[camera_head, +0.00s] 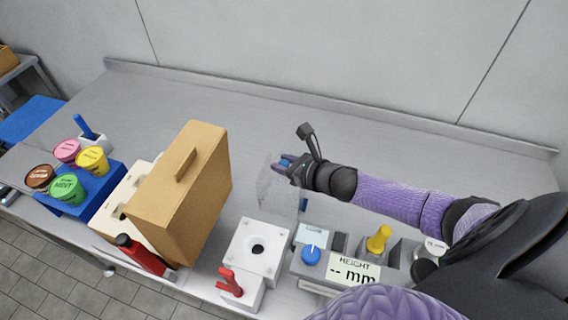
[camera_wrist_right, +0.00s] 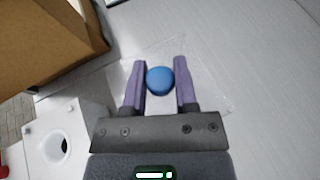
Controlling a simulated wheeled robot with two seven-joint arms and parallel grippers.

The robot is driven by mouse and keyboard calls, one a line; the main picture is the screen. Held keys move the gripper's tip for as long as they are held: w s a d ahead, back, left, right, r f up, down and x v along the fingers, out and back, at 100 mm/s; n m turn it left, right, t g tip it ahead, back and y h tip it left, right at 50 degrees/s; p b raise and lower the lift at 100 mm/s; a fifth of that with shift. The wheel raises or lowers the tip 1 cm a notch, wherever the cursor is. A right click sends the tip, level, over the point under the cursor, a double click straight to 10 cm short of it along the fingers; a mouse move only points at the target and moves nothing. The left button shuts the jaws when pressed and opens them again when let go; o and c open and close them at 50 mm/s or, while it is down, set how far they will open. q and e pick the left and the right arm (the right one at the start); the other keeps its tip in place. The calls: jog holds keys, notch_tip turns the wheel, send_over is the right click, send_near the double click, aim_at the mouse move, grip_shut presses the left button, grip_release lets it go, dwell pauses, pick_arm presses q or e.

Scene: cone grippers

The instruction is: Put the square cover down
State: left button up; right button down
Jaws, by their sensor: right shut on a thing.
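The square cover is a clear plate with a blue knob. In the head view the cover (camera_head: 277,192) is below and beside my right gripper (camera_head: 284,163), behind the white block with a round hole. In the right wrist view the blue knob (camera_wrist_right: 160,81) sits between the two purple fingers of the right gripper (camera_wrist_right: 160,75), which is shut on it. The faint clear plate of the cover (camera_wrist_right: 212,98) spreads out beneath the fingers. I cannot tell whether the plate touches the bench. My left gripper is not in view.
The white block (camera_head: 240,250) with a hole and a red clamp (camera_head: 231,284) stands in front. A tan box (camera_head: 205,200) stands left, by a blue rack (camera_head: 75,208) of tubs. A grey height gauge (camera_head: 325,268) is at right. The bench behind is clear.

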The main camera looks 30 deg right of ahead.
jog(key=shift+f, duration=0.15)
jog(key=shift+c, duration=2.3)
grip_release()
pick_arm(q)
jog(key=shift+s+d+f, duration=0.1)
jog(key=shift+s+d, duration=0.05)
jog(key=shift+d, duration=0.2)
pick_arm(e)
jog(key=shift+o, duration=0.3)
jog(key=shift+s+r, duration=0.2)
jog(key=shift+r, duration=0.05)
pick_arm(q)
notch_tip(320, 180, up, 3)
jog(key=p, duration=0.3)
pick_arm(e)
jog(key=v, duration=1.1)
jog(key=shift+s+d, duration=0.15)
jog(key=shift+s, duration=0.15)
jog(key=shift+r, duration=0.15)
